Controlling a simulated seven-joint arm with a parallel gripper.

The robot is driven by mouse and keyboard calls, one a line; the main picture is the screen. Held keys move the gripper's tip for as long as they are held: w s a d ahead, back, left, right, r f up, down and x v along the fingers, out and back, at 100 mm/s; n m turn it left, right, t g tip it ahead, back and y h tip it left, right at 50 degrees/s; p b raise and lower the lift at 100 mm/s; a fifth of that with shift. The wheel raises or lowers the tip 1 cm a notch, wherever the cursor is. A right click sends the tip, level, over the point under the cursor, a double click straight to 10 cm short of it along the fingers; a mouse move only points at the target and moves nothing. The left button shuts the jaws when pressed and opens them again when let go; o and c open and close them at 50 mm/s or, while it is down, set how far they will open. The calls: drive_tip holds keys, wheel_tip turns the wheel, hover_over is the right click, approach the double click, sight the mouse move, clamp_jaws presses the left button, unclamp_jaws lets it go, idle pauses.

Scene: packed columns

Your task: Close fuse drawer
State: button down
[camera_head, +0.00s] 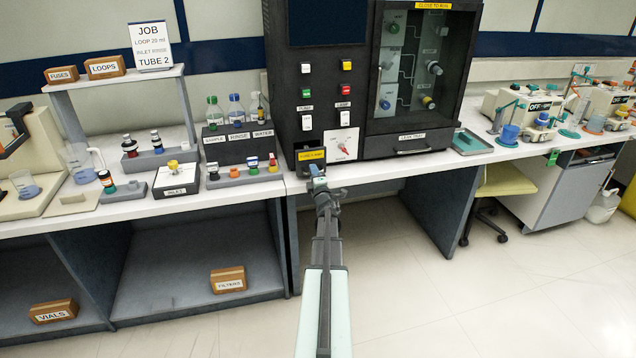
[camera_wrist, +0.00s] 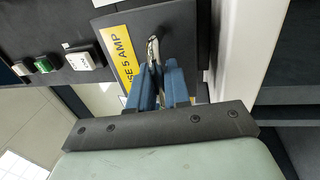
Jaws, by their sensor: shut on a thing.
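The fuse drawer (camera_head: 311,157) is a dark front with a yellow label at the lower left of the tall dark cabinet (camera_head: 335,80). In the wrist view the drawer front (camera_wrist: 172,35) fills the upper middle, with a yellow "5 AMP" label (camera_wrist: 117,52) to the left of a thin metal handle (camera_wrist: 153,50). My gripper (camera_wrist: 162,85) has its blue fingers shut on this handle. In the head view my gripper (camera_head: 318,182) is right below the label, hiding the handle.
A small white gauge (camera_head: 344,144) sits just right of the drawer. Switches and colored buttons are above it. A glass-fronted compartment (camera_head: 420,70) is on the right. Bottles and small racks (camera_head: 240,172) stand on the left bench. The floor in front is clear.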

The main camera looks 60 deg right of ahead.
drive_tip(key=x, duration=0.4)
drive_tip(key=f+x, duration=0.1)
drive_tip(key=x, duration=0.1)
drive_tip(key=shift+w+d, duration=0.2)
drive_tip(key=c, duration=1.4)
unclamp_jaws()
drive_tip(key=shift+w, duration=0.1)
drive_tip(key=shift+o, duration=0.7)
drive_tip(key=shift+a, duration=0.1)
drive_tip(key=v, duration=1.3)
drive_tip(key=shift+s+a, duration=0.2)
drive_tip(key=shift+s, duration=0.15)
